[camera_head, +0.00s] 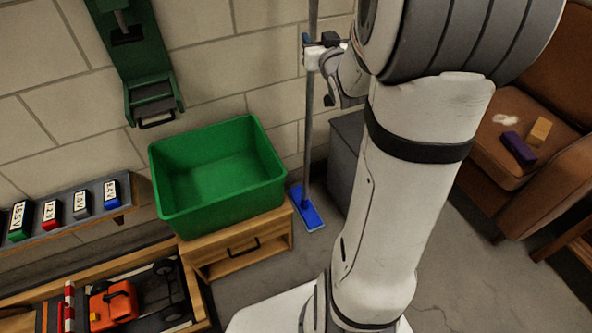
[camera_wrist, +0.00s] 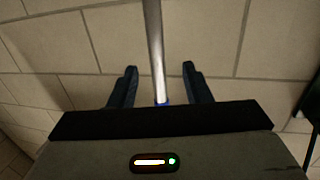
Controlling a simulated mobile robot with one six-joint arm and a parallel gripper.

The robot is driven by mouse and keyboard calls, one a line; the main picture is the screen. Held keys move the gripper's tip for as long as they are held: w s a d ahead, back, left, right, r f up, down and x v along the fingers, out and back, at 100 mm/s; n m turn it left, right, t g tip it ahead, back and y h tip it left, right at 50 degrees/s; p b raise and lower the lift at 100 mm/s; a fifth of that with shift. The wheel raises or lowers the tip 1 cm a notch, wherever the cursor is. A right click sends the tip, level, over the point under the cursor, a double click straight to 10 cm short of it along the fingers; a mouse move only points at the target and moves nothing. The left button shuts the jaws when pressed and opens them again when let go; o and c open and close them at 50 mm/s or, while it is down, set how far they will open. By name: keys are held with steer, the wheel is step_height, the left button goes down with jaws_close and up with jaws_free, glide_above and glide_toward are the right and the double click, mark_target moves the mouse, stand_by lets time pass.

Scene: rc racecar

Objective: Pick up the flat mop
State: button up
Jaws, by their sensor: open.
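The flat mop stands upright against the block wall, with a long grey pole (camera_head: 309,120) and a flat blue head (camera_head: 307,208) on the floor. My gripper (camera_head: 307,50) is at the upper part of the pole in the head view, partly covered by my arm. In the wrist view the pole (camera_wrist: 155,45) passes between the two dark fingers of my gripper (camera_wrist: 160,85). The fingers are open, with a gap on both sides of the pole. The mop head is hidden in the wrist view.
A green bin (camera_head: 217,177) stands on a wooden drawer cabinet (camera_head: 238,246) left of the mop. A dark grey box (camera_head: 347,160) is close to its right. A brown armchair (camera_head: 530,130) is at the right. Bare floor (camera_head: 480,260) lies in front of it.

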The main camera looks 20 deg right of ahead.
mark_target(314, 27)
steer(key=shift+w+d+f, duration=0.15)
steer(key=shift+w+d, duration=0.1)
steer(key=shift+w, duration=0.3)
steer(key=w, duration=0.3)
steer(key=w+d+b, duration=0.1)
steer(key=w, duration=0.2)
steer(key=shift+w+d, duration=0.15)
steer(key=shift+w, duration=0.2)
steer(key=shift+c, duration=0.4)
jaws_close()
